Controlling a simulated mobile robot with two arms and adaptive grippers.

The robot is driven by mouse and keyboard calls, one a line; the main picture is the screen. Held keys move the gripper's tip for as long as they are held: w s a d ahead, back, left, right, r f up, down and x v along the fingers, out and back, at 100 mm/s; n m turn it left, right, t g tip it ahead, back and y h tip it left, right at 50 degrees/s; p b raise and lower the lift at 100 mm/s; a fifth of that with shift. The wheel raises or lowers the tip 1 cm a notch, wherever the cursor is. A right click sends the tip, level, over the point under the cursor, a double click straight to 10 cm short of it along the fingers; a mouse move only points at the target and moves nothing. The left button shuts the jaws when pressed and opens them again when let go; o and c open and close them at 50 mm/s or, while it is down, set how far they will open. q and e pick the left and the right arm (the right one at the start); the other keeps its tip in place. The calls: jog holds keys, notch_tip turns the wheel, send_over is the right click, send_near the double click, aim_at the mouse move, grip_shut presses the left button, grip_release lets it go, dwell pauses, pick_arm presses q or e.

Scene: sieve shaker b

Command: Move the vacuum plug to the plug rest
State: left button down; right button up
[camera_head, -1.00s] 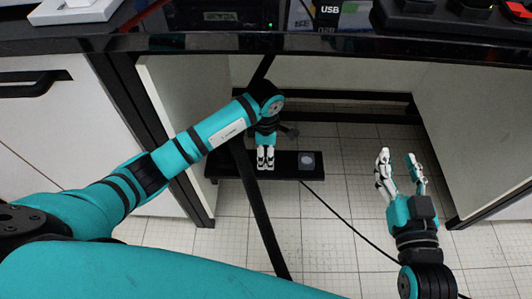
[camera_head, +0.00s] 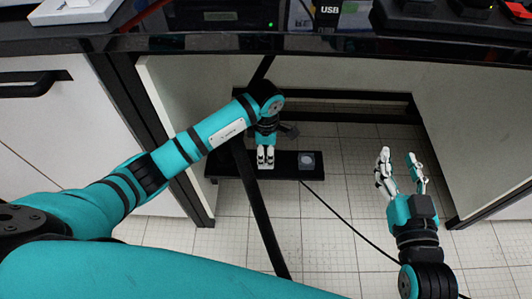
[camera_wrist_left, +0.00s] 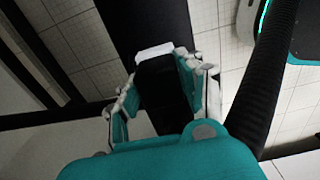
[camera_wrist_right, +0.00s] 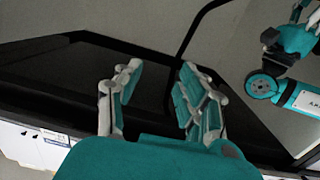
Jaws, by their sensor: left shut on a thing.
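My left gripper (camera_head: 265,163) reaches under the table and points down at a low black board (camera_head: 233,165). In the left wrist view the left gripper (camera_wrist_left: 165,72) is shut on a black block with a white end (camera_wrist_left: 155,51), which looks like the vacuum plug. In the head view the fingers hide it, and I cannot tell whether it touches the board. A grey square (camera_head: 307,161) lies on the board just right of the left gripper; it may be the plug rest. My right gripper (camera_head: 402,160) is open and empty, off to the right above the floor.
The black table edge (camera_head: 330,44) runs above. A black bar (camera_head: 262,215) slants down beside the left gripper. A thin black cable (camera_head: 345,222) runs from the board across the floor. White cabinet panels (camera_head: 165,110) stand left; tiled floor (camera_head: 340,195) is open between the arms.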

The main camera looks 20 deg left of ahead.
aim_at(266, 149)
pick_arm(q)
jog(key=shift+r, duration=0.25)
jog(key=shift+r+p, duration=0.5)
jog(key=shift+p, duration=0.05)
jog(key=shift+r+p, duration=0.4)
jog(key=shift+r, duration=0.1)
jog(key=shift+r+p, duration=0.35)
jog(key=shift+r, duration=0.35)
jog(key=shift+r+p, duration=0.55)
jog(key=shift+p, duration=0.1)
jog(key=shift+r+p, duration=0.35)
jog(key=shift+r, duration=0.1)
pick_arm(e)
jog(key=s+d+f+g+h, duration=0.1)
jog(key=s+d+f+g, duration=0.2)
jog(key=s+f+g, duration=0.3)
jog(key=s+d+f+g+h, duration=0.2)
jog(key=s+d+f+g, duration=0.1)
jog(key=s+f+g, duration=0.3)
jog(key=shift+s+f+m+g+h, duration=0.3)
jog(key=shift+s+f, duration=0.95)
jog(key=shift+s, duration=0.35)
jog(key=shift+w, duration=0.1)
